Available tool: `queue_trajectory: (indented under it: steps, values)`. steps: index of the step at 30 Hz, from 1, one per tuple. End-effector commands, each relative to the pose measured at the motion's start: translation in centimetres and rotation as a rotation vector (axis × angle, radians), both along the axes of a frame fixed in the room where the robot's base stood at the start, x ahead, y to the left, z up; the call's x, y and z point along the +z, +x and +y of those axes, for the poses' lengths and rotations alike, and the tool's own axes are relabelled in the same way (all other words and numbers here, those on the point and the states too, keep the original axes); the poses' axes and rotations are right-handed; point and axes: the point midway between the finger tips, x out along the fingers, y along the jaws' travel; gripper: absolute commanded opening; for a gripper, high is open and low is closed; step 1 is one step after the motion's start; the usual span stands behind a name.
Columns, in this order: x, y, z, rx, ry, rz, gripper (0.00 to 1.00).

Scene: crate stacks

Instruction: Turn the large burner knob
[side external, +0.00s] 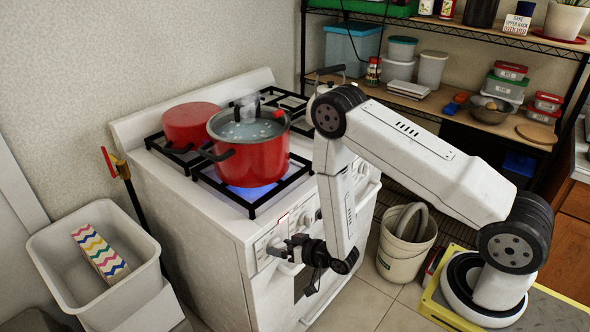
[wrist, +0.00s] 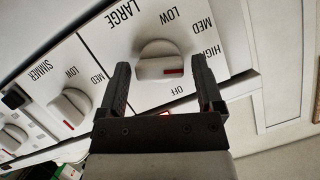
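The large burner knob (wrist: 158,58) is off-white, under the word LARGE on the stove's white front panel. Its red mark sits at its lower right, near OFF and HIGH. My gripper (wrist: 160,84) is open, with one black finger on each side of the knob. Small gaps show between the fingers and the knob, and nothing is held. In the side external view my gripper (side external: 287,249) is at the stove front and largely hides the knob there. The stove (side external: 200,215) is white, and a blue flame (side external: 254,190) shows under the red pot.
A simmer knob (wrist: 70,106) and another knob (wrist: 13,138) are to the left in the wrist view. A red pot of water (side external: 252,160) and a smaller red pot (side external: 190,124) stand on the black grates. A bucket (side external: 405,250) stands right of the stove, a bin (side external: 60,255) left.

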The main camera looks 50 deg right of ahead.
Motion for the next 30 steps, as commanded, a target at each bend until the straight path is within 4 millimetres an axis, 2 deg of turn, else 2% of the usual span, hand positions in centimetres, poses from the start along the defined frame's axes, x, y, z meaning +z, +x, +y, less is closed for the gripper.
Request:
queue_trajectory:
  steps: [1,7,20,30]
  values:
    - [0.01,-0.02,0.00,0.000,0.000,0.000,0.65]
    - [0.01,-0.03,0.00,0.000,0.000,0.000,0.03]
    - [-0.04,-0.05,-0.13,-0.001,0.065,0.000,0.03]
    - [-0.14,-0.06,-0.28,-0.001,0.285,0.000,0.03]
